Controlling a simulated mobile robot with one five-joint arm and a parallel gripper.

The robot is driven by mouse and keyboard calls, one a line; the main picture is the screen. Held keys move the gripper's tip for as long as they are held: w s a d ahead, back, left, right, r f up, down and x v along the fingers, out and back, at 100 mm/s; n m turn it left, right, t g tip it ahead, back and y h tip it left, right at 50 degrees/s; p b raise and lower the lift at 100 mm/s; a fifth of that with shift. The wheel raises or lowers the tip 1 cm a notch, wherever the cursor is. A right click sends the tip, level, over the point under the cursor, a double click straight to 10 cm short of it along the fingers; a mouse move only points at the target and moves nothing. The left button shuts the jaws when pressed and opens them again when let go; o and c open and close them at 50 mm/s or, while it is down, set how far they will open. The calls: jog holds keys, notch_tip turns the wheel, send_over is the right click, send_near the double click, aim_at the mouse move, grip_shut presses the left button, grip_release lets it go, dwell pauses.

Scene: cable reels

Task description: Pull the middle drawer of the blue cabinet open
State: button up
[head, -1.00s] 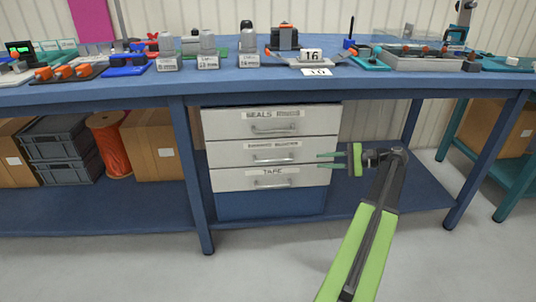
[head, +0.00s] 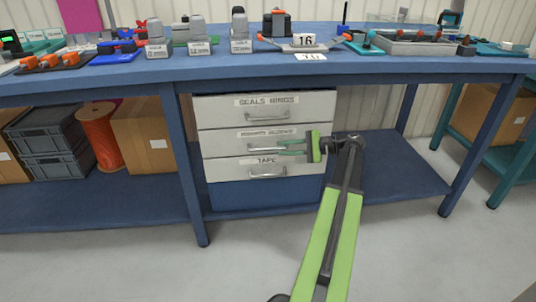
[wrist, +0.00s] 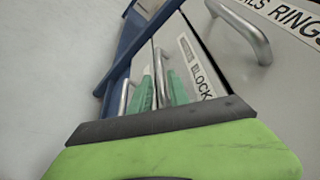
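The blue cabinet (head: 265,196) stands under the workbench, with three white drawer fronts, all shut. My gripper (head: 280,147) is in front of this drawer's right half, coming from the right, fingers apart and pointing left. In the wrist view the two green fingers (wrist: 160,92) lie on either side of the middle handle (wrist: 161,68). Whether they touch it cannot be told. The top handle (wrist: 245,35) and lower handle (wrist: 124,98) also show there.
The blue workbench (head: 230,73) runs above the cabinet, with its leg (head: 186,170) just left of it. Grey crates (head: 50,145), an orange reel (head: 101,140) and cardboard boxes stand on the lower shelf at left. The shelf right of the cabinet is bare.

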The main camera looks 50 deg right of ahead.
aim_at(275, 148)
jog(key=b+x, duration=0.1)
jog(key=x, duration=0.5)
jog(key=shift+c, duration=0.2)
grip_shut()
dwell(1.0)
